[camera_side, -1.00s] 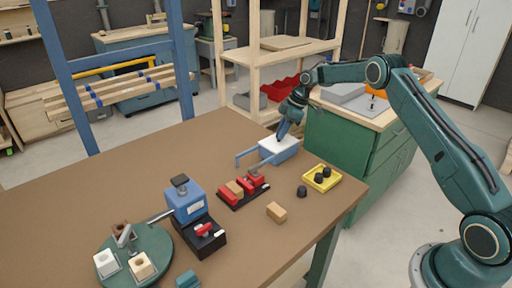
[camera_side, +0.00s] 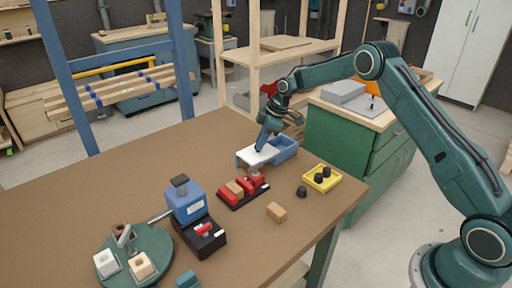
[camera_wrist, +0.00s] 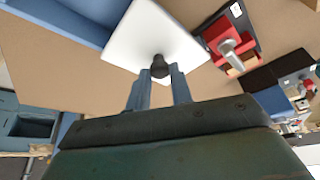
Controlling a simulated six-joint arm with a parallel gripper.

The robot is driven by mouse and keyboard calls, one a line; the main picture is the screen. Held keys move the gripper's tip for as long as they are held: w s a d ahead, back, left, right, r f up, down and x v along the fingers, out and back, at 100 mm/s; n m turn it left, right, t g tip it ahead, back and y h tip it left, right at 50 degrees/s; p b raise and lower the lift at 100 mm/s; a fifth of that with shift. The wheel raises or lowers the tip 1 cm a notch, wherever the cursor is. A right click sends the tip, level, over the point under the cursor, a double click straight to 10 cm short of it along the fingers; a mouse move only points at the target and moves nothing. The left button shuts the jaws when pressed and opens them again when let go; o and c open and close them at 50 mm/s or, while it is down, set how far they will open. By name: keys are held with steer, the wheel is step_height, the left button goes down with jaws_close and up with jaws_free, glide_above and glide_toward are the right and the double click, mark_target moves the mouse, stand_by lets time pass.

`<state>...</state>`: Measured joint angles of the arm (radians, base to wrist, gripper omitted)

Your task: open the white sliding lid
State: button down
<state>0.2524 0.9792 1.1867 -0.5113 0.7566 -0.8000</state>
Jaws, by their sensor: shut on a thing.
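The white sliding lid (camera_side: 250,157) is slid to the left of the blue box (camera_side: 285,146), over the box's rails, and the box's open top shows at right. In the wrist view the white lid (camera_wrist: 135,36) has a black knob (camera_wrist: 160,62) on it, and part of the blue box (camera_wrist: 65,18) shows at upper left. My gripper (camera_side: 262,147) is above the lid. In the wrist view my gripper (camera_wrist: 160,74) is shut on the black knob, with a finger at each side. The box's inside is too small to make out.
A yellow tray with black knobs (camera_side: 335,185) is at right. A blue machine (camera_side: 184,198) stands at left. Table left of the lid is clear.

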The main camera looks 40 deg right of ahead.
steer(key=c, duration=1.2)
jaws_free()
steer(key=shift+c, duration=0.2)
steer(key=shift+r, duration=0.1)
steer(key=v, duration=1.3)
steer(key=shift+r, duration=0.35)
